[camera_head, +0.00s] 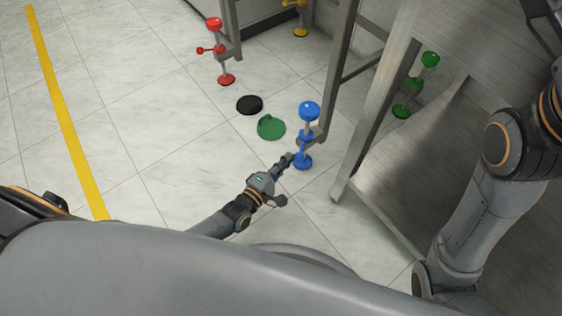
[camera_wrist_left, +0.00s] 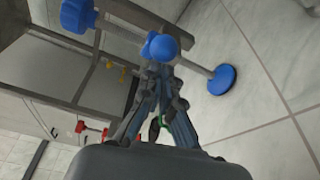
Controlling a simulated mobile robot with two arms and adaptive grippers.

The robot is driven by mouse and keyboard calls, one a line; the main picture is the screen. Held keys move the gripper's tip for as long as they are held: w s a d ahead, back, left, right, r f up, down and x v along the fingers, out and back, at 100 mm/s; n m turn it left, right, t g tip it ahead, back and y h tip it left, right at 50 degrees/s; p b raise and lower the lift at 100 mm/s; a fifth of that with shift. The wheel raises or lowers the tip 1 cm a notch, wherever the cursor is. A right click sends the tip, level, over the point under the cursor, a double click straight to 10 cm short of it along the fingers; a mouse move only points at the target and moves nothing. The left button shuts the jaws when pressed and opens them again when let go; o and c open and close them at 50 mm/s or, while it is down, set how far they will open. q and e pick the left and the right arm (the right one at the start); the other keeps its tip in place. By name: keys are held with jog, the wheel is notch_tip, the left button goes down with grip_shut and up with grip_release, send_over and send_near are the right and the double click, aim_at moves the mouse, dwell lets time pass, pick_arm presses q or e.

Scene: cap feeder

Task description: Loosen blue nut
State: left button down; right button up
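The blue nut (camera_head: 304,142) sits midway on an upright blue-ended post, above the blue round foot (camera_head: 302,162) and below the blue top knob (camera_head: 309,110). In the left wrist view, the nut (camera_wrist_left: 160,47) is straight ahead of my fingers, with the foot (camera_wrist_left: 222,79) to the right and the top knob (camera_wrist_left: 77,15) to the upper left. My left gripper (camera_head: 289,158) reaches the post from the lower left. Its fingers (camera_wrist_left: 157,69) converge at the nut's near side and appear closed on it; the exact contact is partly hidden. My right gripper is out of view.
A metal-legged table (camera_head: 370,120) stands right beside the blue post. Red (camera_head: 219,49), yellow (camera_head: 300,30) and green (camera_head: 404,100) posts stand farther off. A green cap (camera_head: 271,127) and a black disc (camera_head: 249,104) lie on the floor. The left floor is clear.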

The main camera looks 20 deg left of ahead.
pick_arm(q)
jog(key=shift+s+d+h, duration=0.15)
jog(key=shift+s+d, duration=0.05)
jog(key=shift+d, duration=0.35)
jog(key=shift+s+d+h, duration=0.15)
jog(key=shift+d, duration=0.45)
jog(key=shift+s, duration=0.1)
jog(key=a+v, duration=0.1)
jog(key=v, duration=1.1)
jog(key=shift+w+a, duration=0.35)
dwell(1.1)
